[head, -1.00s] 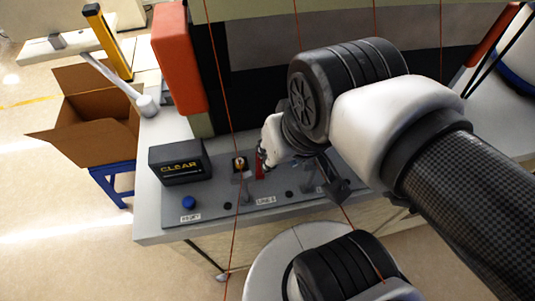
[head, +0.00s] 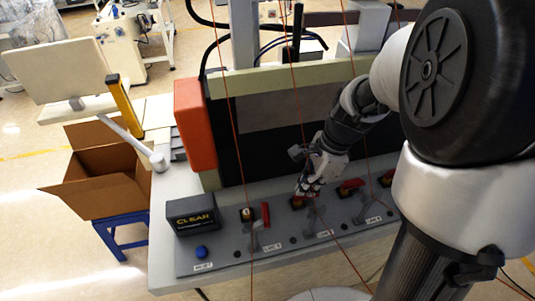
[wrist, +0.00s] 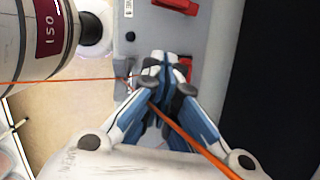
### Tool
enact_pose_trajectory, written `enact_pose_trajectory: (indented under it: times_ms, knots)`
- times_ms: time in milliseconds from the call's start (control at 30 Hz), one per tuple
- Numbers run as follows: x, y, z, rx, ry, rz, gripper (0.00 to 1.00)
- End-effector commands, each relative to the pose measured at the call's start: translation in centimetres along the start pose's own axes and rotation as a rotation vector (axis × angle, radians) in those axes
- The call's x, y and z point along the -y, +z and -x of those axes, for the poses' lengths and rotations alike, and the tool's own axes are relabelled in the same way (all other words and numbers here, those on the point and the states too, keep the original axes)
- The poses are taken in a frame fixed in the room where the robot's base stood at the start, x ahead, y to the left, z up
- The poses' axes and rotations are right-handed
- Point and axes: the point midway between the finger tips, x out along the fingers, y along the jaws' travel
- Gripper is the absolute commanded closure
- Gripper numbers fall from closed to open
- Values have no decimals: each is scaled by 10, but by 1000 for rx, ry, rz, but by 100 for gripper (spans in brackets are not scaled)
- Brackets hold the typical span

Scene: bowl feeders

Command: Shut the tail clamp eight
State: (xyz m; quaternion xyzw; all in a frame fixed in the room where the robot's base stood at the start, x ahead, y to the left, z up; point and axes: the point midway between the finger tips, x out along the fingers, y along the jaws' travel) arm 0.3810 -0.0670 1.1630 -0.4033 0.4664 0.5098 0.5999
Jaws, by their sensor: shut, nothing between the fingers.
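Several toggle clamps with red handles stand in a row on a grey panel (head: 235,262). The leftmost red handle (head: 266,214) stands upright beside a small dark square fitting. The second clamp's red handle (head: 298,203) is mostly hidden by my gripper (head: 306,190). The third (head: 351,184) and fourth (head: 387,179) red handles lie lower and slanted. The labels are too small to read, so I cannot tell which is clamp eight. In the wrist view my gripper (wrist: 165,62) is shut and empty, its tips close beside a partly hidden red handle (wrist: 187,68); contact is unclear.
A black CLEAR box (head: 192,214) and a blue button (head: 201,252) sit at the panel's left end. An orange-red post (head: 195,122) and dark screen stand behind. Thin orange cords cross the view. A cardboard box (head: 105,185) stands left of the bench.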

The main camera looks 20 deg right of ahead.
Motion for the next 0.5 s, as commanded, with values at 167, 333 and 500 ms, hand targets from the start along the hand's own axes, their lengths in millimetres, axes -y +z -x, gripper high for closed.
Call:
enact_pose_trajectory:
  times_ms: [167,333,500]
  knots:
    - [1,-2,-2,4,4,-25,100]
    - [1,-2,-2,4,4,-23,100]
    - [1,-2,-7,4,5,-21,100]
